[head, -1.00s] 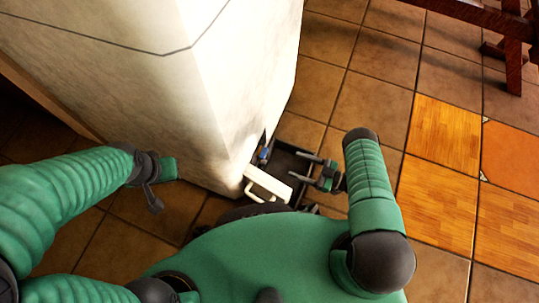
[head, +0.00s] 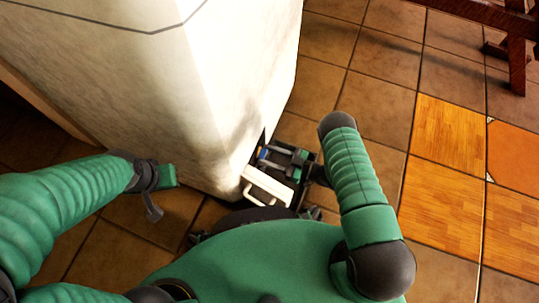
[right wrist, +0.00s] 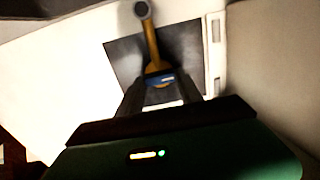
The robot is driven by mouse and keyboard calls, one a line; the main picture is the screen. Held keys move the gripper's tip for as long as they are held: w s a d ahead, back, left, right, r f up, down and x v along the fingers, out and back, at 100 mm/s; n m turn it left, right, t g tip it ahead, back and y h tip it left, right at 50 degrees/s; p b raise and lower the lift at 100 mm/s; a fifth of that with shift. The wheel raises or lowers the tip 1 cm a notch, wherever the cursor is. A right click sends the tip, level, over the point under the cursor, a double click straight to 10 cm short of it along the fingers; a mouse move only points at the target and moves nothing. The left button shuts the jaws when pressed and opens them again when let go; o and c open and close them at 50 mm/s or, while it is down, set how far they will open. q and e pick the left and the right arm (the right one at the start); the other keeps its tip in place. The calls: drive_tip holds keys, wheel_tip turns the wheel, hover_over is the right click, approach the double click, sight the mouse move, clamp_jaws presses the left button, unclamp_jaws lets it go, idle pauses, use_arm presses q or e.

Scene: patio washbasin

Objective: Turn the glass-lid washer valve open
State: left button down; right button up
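The washer valve shows in the right wrist view as a brass stem with a blue part (right wrist: 160,79) and a grey end at the top. In the head view only a small blue bit of it (head: 262,153) shows beside the white cabinet's lower corner. My right gripper (head: 276,158) reaches left toward it. In the right wrist view its two dark fingers (right wrist: 160,95) are apart, with the blue part between or just beyond their tips; contact cannot be told. My left gripper (head: 163,178) hangs at the left, away from the valve; its finger opening is unclear. I cannot make out a glass lid.
The tall white cabinet (head: 240,90) stands close in front of both arms. A white handled piece (head: 268,186) lies close below the right gripper. A dark square panel (right wrist: 182,45) is behind the valve. Tiled floor at right is clear up to wooden furniture (head: 515,50).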

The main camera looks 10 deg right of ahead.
drive_tip(key=c, duration=0.8)
drive_tip(key=shift+c, duration=0.2)
drive_tip(key=shift+r+m, duration=0.1)
drive_tip(key=shift+m, duration=0.3)
drive_tip(key=m, duration=0.5)
drive_tip(key=m+p, duration=0.1)
drive_tip(key=m, duration=1.1)
drive_tip(key=shift+w+d+f, duration=0.25)
drive_tip(key=shift+w+f, duration=0.05)
